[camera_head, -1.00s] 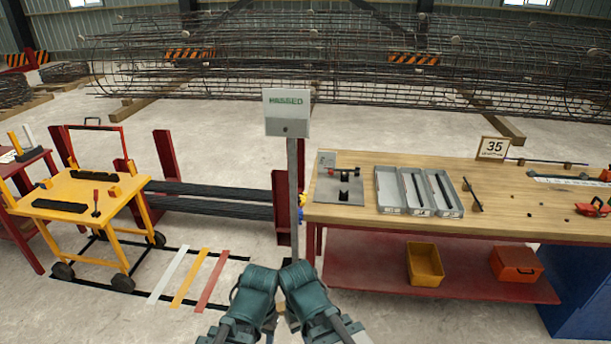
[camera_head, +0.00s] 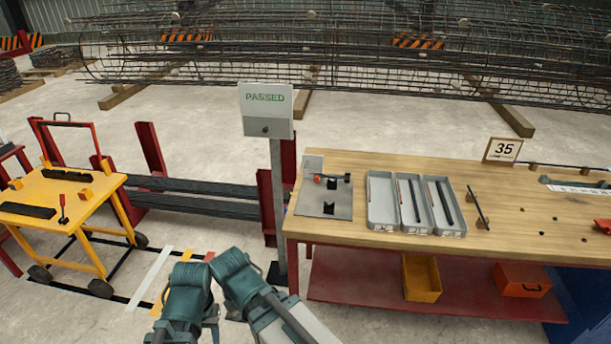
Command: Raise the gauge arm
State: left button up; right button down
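The gauge sits on a grey plate (camera_head: 340,208) at the left end of the wooden bench. Its dark gauge arm (camera_head: 335,179) looks low and roughly level across the plate, with a small red knob (camera_head: 317,179) showing at its left. Dark blocks (camera_head: 330,208) stand on the plate below it. Teal links of my two arms show at the bottom, left of the bench and well apart from the gauge. Neither gripper can be made out in the head view.
A post with a "PASSED" sign (camera_head: 265,111) stands left of the bench (camera_head: 395,158). Grey trays (camera_head: 381,202) with dark bars lie right of the gauge. A yellow cart (camera_head: 75,190) stands at the left. Bins (camera_head: 422,278) sit on the lower shelf.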

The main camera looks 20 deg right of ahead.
aim_at(316, 178)
jog(key=i+l, duration=0.3)
jog(key=l, duration=0.15)
jog(key=i+l+u, duration=0.1)
jog(key=i+l, duration=0.45)
jog(key=l, duration=0.35)
